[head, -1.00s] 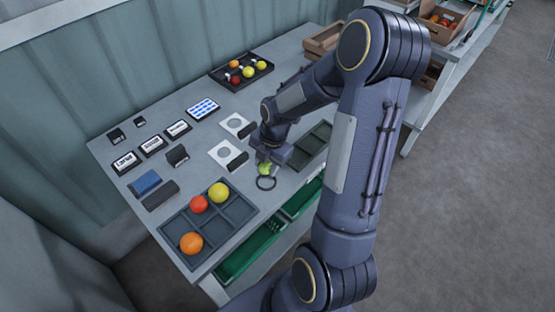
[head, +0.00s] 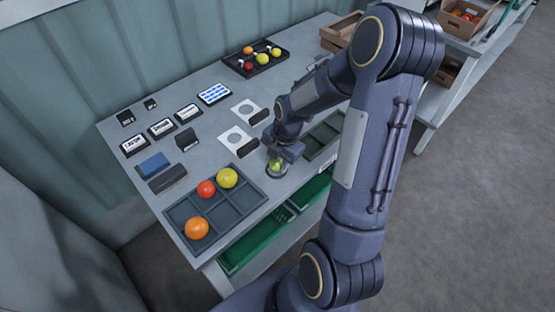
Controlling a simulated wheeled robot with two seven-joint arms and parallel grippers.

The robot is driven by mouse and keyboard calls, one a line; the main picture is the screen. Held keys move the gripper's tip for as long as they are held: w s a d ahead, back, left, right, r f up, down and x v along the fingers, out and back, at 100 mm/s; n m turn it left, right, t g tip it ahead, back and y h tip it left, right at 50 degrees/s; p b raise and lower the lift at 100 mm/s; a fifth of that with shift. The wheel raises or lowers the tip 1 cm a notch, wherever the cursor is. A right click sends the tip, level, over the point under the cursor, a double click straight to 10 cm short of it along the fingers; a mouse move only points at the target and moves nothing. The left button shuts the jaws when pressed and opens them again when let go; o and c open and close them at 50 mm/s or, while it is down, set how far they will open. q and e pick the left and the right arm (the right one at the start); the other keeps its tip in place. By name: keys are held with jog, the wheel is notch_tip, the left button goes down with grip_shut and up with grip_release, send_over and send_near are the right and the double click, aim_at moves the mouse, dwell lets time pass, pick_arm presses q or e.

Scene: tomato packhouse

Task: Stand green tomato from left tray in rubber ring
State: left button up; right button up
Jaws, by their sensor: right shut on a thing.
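My right gripper (head: 279,161) points down and is shut on the green tomato (head: 276,168), which shows below its fingers. The tomato is low over the front of the table, at the dark rubber ring (head: 277,174). The ring is mostly hidden, and I cannot tell whether the tomato touches it. The left tray (head: 232,216) is a dark grid of compartments to the lower left of the gripper. It holds a red, a yellow and an orange tomato; its other compartments are empty. My left gripper is not in view.
A second grid tray (head: 313,146) lies right of the gripper, partly behind my arm. White cards with circles (head: 236,139), small label stands (head: 161,128) and a blue block (head: 152,165) lie to the left. A dark tray of tomatoes (head: 256,66) stands at the back.

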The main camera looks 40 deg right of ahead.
jog(key=shift+f+b, duration=0.25)
jog(key=shift+b, duration=0.05)
jog(key=o, duration=0.8)
jog(key=shift+s, duration=0.1)
jog(key=c, duration=0.3)
jog(key=shift+c, duration=0.2)
jog(key=shift+r, duration=0.15)
jog(key=shift+w+r+p, duration=0.2)
jog(key=shift+r+p, duration=2.35)
jog(key=shift+r, duration=0.85)
jog(key=shift+s, duration=0.1)
